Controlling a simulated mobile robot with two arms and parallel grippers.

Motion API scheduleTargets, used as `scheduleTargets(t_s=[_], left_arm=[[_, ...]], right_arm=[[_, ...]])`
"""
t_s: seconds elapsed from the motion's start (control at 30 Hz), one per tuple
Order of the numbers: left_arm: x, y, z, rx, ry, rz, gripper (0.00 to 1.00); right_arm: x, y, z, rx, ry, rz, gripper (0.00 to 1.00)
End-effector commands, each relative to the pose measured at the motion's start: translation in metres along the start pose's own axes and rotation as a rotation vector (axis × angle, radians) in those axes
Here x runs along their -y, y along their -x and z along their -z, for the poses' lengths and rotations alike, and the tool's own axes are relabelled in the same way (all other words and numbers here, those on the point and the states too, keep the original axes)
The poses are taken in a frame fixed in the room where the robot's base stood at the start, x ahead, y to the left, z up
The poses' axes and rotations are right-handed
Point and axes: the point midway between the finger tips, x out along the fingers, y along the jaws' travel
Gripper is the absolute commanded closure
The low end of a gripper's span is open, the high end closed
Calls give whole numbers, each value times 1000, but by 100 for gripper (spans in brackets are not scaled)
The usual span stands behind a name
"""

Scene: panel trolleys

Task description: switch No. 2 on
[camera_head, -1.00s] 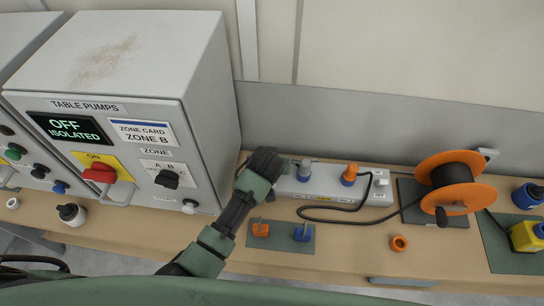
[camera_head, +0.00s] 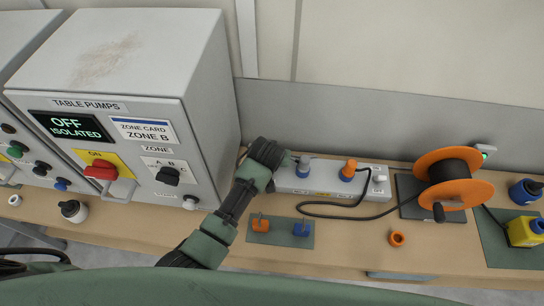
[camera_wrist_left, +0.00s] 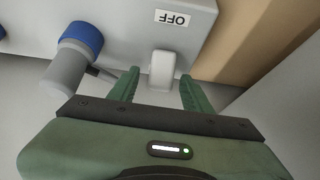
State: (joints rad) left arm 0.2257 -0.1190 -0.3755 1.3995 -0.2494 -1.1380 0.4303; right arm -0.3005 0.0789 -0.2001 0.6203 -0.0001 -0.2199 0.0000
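A pale socket strip (camera_head: 318,187) lies along the back of the bench. An OFF label (camera_wrist_left: 174,19) sits beside the lever. I see no No. 2 marking. My right gripper is out of view.
A grey cabinet (camera_head: 140,60) reading OFF ISOLATED stands close left of my arm. A green mat (camera_head: 280,236) with an orange and a blue piece lies in front of the strip. A black cable runs to an orange reel (camera_head: 450,165).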

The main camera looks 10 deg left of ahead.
Motion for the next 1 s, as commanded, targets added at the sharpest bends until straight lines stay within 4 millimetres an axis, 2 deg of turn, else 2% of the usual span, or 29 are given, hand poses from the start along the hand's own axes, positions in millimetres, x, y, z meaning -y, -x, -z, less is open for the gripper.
scheduleTargets(t_s=[0.17,0.63,0.8,1.0], left_arm=[[0,6,-1,0,1,-1,51],[-1,69,0,-1,0,-1,51],[0,78,0,0,0,0,51],[0,78,0,1,0,0,51]], right_arm=[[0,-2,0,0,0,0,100],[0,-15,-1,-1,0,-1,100],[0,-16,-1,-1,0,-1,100],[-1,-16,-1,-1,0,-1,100]])
